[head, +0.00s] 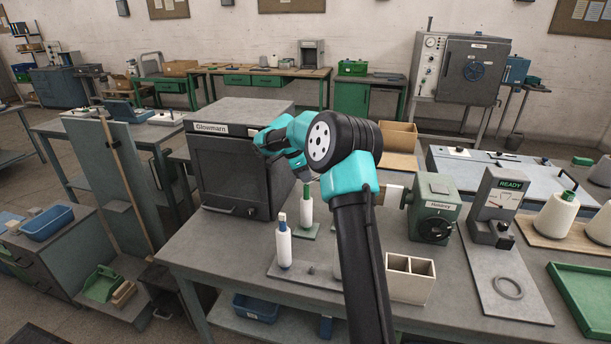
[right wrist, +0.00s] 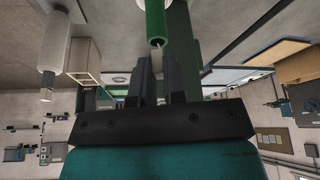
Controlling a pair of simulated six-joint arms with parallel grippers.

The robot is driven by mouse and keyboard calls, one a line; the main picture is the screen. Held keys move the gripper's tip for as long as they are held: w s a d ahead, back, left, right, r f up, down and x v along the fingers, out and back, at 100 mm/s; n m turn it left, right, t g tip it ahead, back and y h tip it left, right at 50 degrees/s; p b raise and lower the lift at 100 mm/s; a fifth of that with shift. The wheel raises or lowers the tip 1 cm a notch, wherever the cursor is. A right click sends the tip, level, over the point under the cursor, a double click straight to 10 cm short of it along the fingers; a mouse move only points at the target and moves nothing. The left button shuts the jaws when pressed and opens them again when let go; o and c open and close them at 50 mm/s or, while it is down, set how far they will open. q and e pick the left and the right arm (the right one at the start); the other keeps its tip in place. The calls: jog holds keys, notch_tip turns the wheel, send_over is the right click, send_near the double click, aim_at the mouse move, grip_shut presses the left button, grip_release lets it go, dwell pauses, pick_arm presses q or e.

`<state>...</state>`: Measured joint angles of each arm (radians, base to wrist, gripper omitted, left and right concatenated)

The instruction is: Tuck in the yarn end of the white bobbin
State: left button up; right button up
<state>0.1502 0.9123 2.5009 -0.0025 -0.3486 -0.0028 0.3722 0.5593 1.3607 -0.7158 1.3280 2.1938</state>
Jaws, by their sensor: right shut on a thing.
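A white bobbin with a green top (head: 306,210) stands upright on a small green plate (head: 300,231) on the grey table. My right gripper (head: 305,176) is just above this top, partly hidden by its own wrist. In the right wrist view the green tube end (right wrist: 155,22) points at my fingers (right wrist: 157,68). A short, thin pale yarn end (right wrist: 159,47) runs from it to between the fingers, which are shut on it. A second white bobbin with a blue tip (head: 283,246) stands on a grey board (head: 300,270) nearer the front. My left gripper is not in view.
A dark Glowmarn box (head: 228,165) stands left of the bobbins. Right of my arm are a divided cream box (head: 410,283), a green Rotavoy machine (head: 433,205), a READY unit (head: 499,200) and white cones (head: 556,215). A green tray (head: 585,300) lies at the far right.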

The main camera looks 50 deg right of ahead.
jog(key=shift+f, duration=0.5)
dwell(1.2)
dwell(0.3)
jog(key=o, duration=1.2)
jog(key=shift+r, duration=0.1)
jog(key=shift+r, duration=3.4)
